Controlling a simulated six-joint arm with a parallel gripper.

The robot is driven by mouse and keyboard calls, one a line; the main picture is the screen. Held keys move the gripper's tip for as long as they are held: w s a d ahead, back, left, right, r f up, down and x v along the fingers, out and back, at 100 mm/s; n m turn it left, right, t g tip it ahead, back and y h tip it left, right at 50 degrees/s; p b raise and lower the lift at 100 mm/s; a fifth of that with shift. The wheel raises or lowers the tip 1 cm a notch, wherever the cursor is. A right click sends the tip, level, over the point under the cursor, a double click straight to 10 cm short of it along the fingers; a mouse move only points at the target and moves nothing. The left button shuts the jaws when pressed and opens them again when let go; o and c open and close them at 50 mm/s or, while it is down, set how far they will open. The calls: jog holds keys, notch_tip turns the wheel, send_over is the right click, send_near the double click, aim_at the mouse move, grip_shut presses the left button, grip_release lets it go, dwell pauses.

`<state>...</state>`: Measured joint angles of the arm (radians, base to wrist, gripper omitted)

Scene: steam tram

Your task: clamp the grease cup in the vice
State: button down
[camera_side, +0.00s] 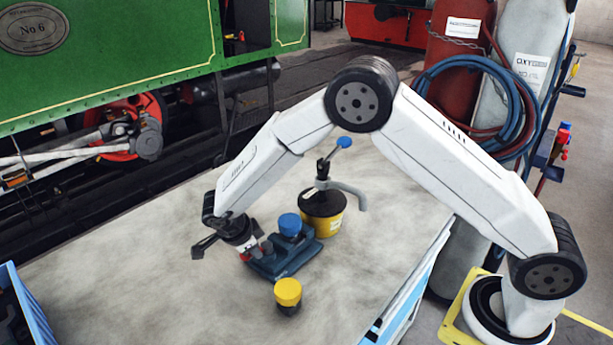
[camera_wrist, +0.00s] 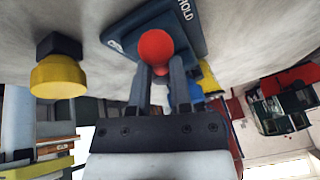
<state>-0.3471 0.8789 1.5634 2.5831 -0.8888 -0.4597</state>
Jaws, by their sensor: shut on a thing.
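The vice (camera_side: 283,262) is a dark teal block on the table, with a blue-capped cup (camera_side: 289,225) upright at its top. In the wrist view the vice (camera_wrist: 150,27) carries the word HOLD and another partly hidden word. A second dark cup with a yellow cap (camera_side: 288,292) stands on the table in front, apart from the vice; it also shows in the wrist view (camera_wrist: 58,76). My gripper (camera_side: 258,250) is low at the vice's left side. In the wrist view its fingers (camera_wrist: 157,82) are shut on the vice's red-knobbed lever (camera_wrist: 156,48). The jaws' contact with the blue-capped cup is hidden.
A black and yellow tin (camera_side: 325,222) with a blue-knobbed pump handle (camera_side: 344,142) stands close behind the vice. A blue crate (camera_side: 32,318) is at the lower left.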

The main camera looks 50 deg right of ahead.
jog(key=m, duration=0.2)
jog(key=w+m+g, duration=0.1)
jog(key=m, duration=0.1)
jog(key=m+g, duration=0.1)
jog(key=shift+w+d+m, duration=0.3)
jog(key=shift+d+m, duration=0.05)
jog(key=shift+m, duration=0.05)
jog(key=shift+g, duration=0.3)
jog(key=c, duration=0.5)
grip_release()
jog(key=shift+c, duration=0.2)
jog(key=v, duration=0.8)
jog(key=shift+d, duration=0.2)
